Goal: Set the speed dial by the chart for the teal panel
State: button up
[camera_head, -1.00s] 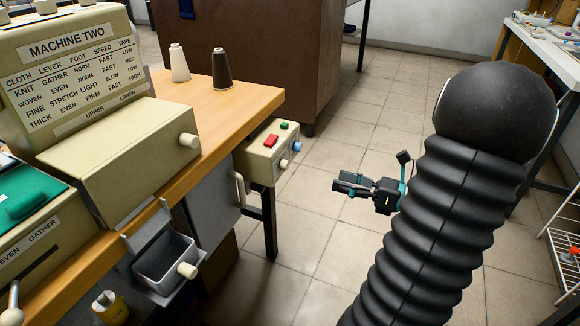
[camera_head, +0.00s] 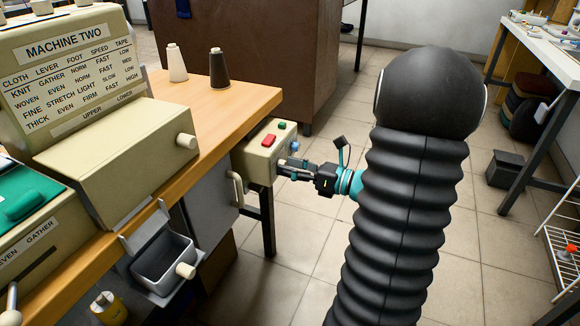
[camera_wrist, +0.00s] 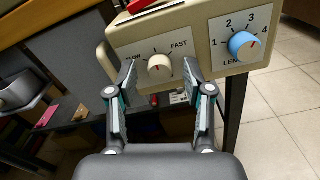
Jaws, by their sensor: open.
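The speed dial (camera_wrist: 160,67) is a cream knob on a beige control box (camera_head: 261,152) at the table's edge. A label beside it reads FAST at its upper right, and its pointer mark is near the top. My gripper (camera_wrist: 163,88) is open and faces the dial, its fingers apart just below and to either side of it. It also shows beside the box in the head view (camera_head: 284,166). The chart (camera_head: 75,75) on MACHINE TWO lists cloth, lever, foot, speed and tape. The teal panel (camera_head: 30,200) lies at the left with a teal piece on it.
A blue length dial (camera_wrist: 244,46), numbered 1 to 4, sits right of the speed dial. Red (camera_head: 268,140) and green buttons top the box.

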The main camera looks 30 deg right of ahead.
jog(key=shift+w+a, duration=0.1)
jog(key=shift+w, duration=0.05)
jog(key=shift+c, duration=0.2)
grip_shut()
jog(key=shift+n+b, duration=6)
jog(key=shift+b, duration=0.05)
